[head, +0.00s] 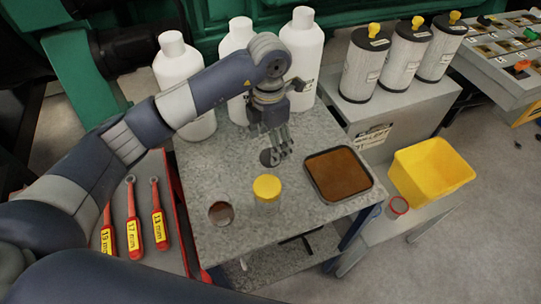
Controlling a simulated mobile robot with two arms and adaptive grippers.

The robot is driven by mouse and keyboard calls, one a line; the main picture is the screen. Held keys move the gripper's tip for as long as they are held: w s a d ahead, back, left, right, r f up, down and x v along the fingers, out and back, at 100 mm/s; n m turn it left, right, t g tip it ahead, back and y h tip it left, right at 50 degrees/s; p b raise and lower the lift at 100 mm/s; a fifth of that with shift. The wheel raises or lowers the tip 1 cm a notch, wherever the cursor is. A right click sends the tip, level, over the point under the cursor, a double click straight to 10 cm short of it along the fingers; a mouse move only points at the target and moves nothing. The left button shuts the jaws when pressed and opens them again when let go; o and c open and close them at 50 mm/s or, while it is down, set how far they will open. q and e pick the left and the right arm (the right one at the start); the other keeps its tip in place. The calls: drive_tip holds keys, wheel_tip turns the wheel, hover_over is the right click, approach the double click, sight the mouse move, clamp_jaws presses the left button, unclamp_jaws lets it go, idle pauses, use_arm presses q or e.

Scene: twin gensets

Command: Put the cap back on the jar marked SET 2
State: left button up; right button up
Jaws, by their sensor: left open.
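Two small jars stand on the grey speckled table (240,250). One jar (267,196) wears a yellow cap (267,186). The other jar (221,213), to its left and nearer, looks open, with reddish-brown inside. No SET 2 marking is readable on either. A dark grey round disc (266,158), possibly a loose cap, shows on the table behind the yellow-capped jar. My left gripper (281,152) points down beside this disc, its fingers open and partly overlapping it in the picture. I cannot tell whether they touch. My right gripper is out of view.
A brown-filled tray (338,174) is right of the jars. White bottles (302,45) line the table's back. A yellow bin (432,170) and red ring (399,205) are on the lower surface at right. Wrenches (133,225) lie left. Filter canisters (365,65) stand back right.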

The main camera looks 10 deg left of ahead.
sight(269, 157)
use_arm(q)
drive_tip(key=shift+f+p, duration=0.3)
drive_tip(key=shift+f, duration=0.1)
drive_tip(key=f, duration=0.2)
drive_tip(key=f+p, duration=0.1)
drive_tip(key=f, duration=0.1)
drive_tip(key=shift+w+a+f, duration=0.1)
drive_tip(key=shift+w+f, duration=0.1)
drive_tip(key=c, duration=0.8)
